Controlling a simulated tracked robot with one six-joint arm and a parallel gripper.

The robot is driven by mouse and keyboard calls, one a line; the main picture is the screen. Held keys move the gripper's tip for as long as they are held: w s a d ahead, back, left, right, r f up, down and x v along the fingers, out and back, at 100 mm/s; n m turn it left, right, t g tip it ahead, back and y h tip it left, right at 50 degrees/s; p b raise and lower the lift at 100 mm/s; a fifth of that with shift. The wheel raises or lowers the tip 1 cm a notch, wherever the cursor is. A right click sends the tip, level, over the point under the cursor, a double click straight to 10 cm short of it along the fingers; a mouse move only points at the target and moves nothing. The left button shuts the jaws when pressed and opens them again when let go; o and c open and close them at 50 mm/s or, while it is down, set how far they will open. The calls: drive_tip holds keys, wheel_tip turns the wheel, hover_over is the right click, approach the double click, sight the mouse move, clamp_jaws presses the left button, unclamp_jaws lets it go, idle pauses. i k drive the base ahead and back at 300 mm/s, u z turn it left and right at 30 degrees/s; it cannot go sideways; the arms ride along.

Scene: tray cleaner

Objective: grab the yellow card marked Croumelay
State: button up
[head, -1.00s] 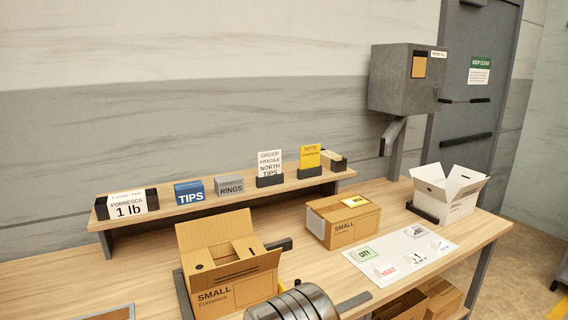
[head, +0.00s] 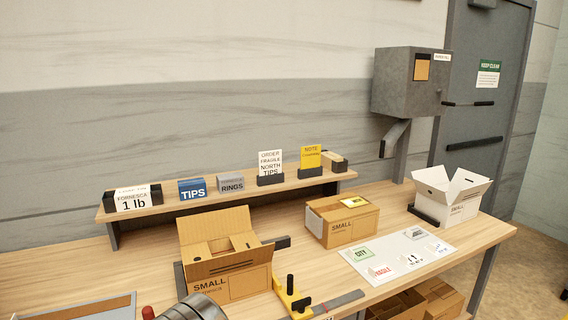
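A yellow card headed NOTE (head: 311,157) stands upright in a dark holder on the raised wooden shelf (head: 226,198), right of the white order card (head: 270,163). Its second line is too small to read surely. My gripper is not in view; only a rounded grey metal part, likely of my arm, shows at the bottom edge, well below the shelf.
An open SMALL box (head: 228,283) stands in front of the shelf. A yellow-and-black tool (head: 292,300) is right of it. A white open box (head: 450,210) and a label sheet (head: 431,245) are on the right. A grey wall box (head: 407,88) hangs above. Bench wood between boxes is partly clear.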

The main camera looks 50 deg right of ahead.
sight(310, 155)
drive_tip(key=u, duration=1)
drive_tip(key=k, duration=1.35)
drive_tip(key=z, duration=1.3)
drive_tip(key=i, duration=0.65)
